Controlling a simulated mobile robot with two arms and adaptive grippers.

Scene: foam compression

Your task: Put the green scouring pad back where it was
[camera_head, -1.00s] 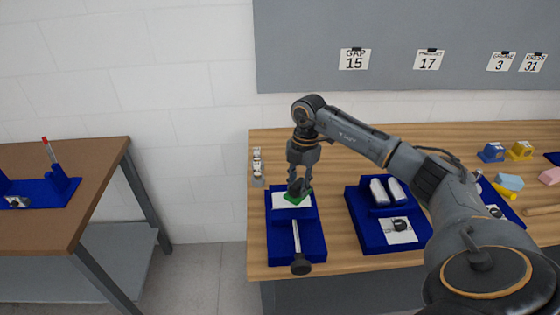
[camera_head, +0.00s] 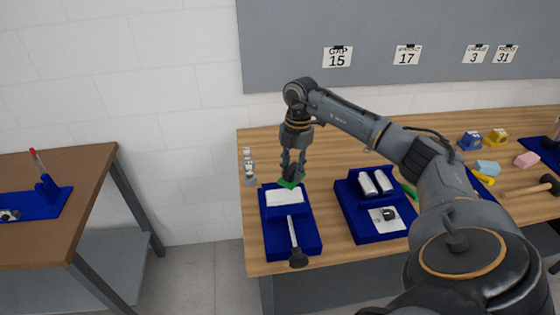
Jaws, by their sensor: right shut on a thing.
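The green scouring pad (camera_head: 291,182) is small and partly hidden by my right gripper's fingers. My right gripper (camera_head: 292,174) points down and is shut on the pad. It holds the pad at the far edge of a blue fixture (camera_head: 311,238), by a white block (camera_head: 285,198). I cannot tell whether the pad touches the fixture. My left gripper is not in view.
The fixture carries a rod with a dark knob (camera_head: 299,257). To its right stands a blue tray (camera_head: 352,218) with two white pieces. Small bottles (camera_head: 248,165) stand at the left. Sponges (camera_head: 487,167), blue and yellow blocks and a mallet (camera_head: 530,189) lie at the right.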

